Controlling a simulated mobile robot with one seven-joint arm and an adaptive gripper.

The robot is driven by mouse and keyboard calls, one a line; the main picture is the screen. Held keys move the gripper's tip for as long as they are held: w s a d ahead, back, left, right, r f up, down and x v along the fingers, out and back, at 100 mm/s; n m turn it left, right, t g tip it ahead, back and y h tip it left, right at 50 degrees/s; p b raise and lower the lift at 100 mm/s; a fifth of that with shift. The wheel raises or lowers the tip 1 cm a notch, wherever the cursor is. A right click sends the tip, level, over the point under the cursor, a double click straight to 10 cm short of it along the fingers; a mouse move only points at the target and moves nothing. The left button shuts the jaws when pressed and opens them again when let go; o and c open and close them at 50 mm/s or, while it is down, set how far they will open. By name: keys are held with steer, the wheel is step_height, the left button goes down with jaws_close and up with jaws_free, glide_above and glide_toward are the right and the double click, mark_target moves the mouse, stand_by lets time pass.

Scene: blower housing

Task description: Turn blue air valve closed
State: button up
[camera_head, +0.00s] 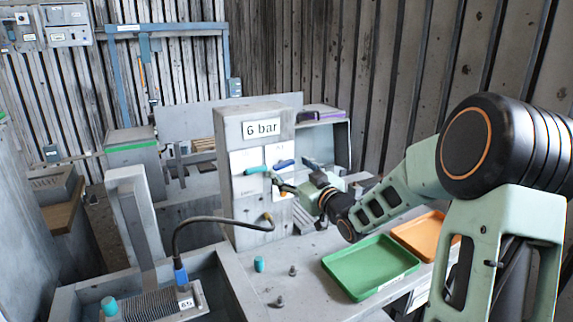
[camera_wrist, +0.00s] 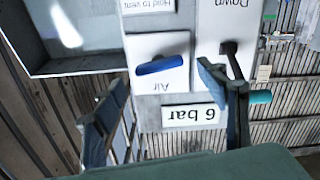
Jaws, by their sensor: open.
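The blue air valve handle (camera_head: 284,164) is on the front of the grey cabinet marked "6 bar". In the wrist view, which shows the labels upside down, the blue handle (camera_wrist: 162,65) lies nearly level, slightly tilted, on a white plate marked "Air". My gripper (camera_head: 284,186) is in front of the cabinet, near the handle. In the wrist view my gripper (camera_wrist: 155,95) is open, with one finger on each side of the handle's line. Nothing shows between the fingers; the handle appears beyond them, not held.
A teal-ended lever (camera_head: 257,170) sits left of the valve, close to one finger in the wrist view (camera_wrist: 260,97). A green tray (camera_head: 371,267) and an orange tray (camera_head: 420,236) lie on the bench. A hose (camera_head: 220,220) curves at the cabinet's lower left.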

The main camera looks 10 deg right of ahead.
mark_target(286, 165)
steer(key=shift+x, duration=1.6)
steer(key=c, duration=1.2)
steer(key=shift+o, duration=0.2)
steer(key=shift+d+m, duration=0.1)
steer(key=shift+m, duration=1.1)
steer(key=o, duration=1.2)
steer(key=shift+c, duration=0.2)
steer(key=v, duration=1.2)
